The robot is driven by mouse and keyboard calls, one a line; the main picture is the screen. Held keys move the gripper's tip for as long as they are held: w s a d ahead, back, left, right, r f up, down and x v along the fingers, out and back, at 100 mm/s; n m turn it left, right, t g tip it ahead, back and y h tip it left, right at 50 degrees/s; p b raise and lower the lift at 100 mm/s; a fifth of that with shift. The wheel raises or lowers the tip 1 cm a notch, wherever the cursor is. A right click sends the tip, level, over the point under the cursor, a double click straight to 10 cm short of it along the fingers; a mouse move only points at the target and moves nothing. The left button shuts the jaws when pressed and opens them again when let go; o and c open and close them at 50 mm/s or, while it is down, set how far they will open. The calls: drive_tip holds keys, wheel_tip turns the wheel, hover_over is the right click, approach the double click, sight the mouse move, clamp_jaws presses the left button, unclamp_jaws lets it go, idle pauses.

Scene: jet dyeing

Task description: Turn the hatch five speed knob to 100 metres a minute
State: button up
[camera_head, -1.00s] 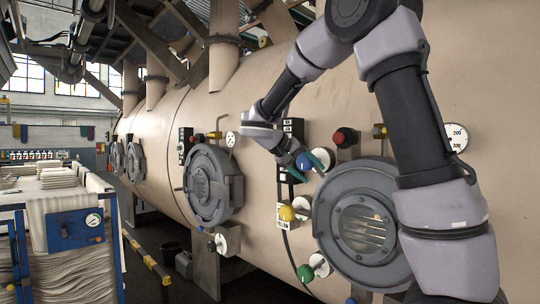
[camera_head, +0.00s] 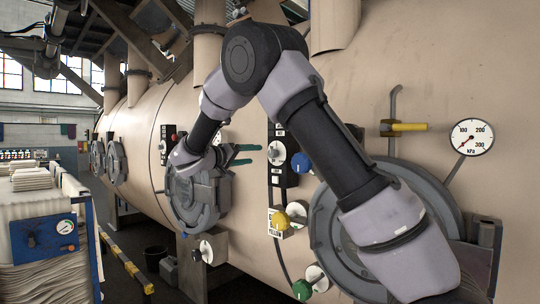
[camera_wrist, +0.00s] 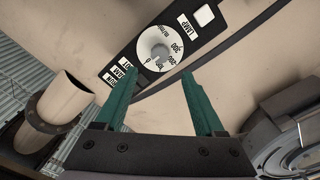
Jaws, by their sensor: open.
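The speed knob (camera_wrist: 160,48) is a small grey knob on a round white dial marked from 0 to 300, set in a black panel (camera_wrist: 128,64). Its exact pointer reading is too small to tell. In the head view the white dial (camera_head: 277,153) sits on the upright black panel (camera_head: 278,193) left of the large right-hand hatch (camera_head: 326,225). My gripper (camera_head: 250,154) is open and empty, its green fingers pointing right toward the dial, apart from it. In the wrist view my gripper (camera_wrist: 155,78) has its fingertips on either side below the dial. I cannot read a hatch number.
A blue knob (camera_head: 301,162) is close right of the dial. A yellow knob (camera_head: 281,220) and a green knob (camera_head: 302,289) are below. A yellow-handled valve (camera_head: 405,127) and pressure gauge (camera_head: 472,137) are at right. Another hatch (camera_head: 205,205) lies behind my wrist.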

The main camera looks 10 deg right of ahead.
sight(270, 154)
drive_tip(key=x, duration=0.9)
drive_tip(key=shift+w+d, duration=0.1)
drive_tip(key=shift+d, duration=0.1)
drive_tip(key=shift+c, duration=0.3)
clamp_jaws()
drive_tip(key=shift+n, duration=0.4)
drive_tip(key=n, duration=0.4)
drive_tip(key=shift+f+n, duration=0.1)
drive_tip(key=shift+n, duration=2.4)
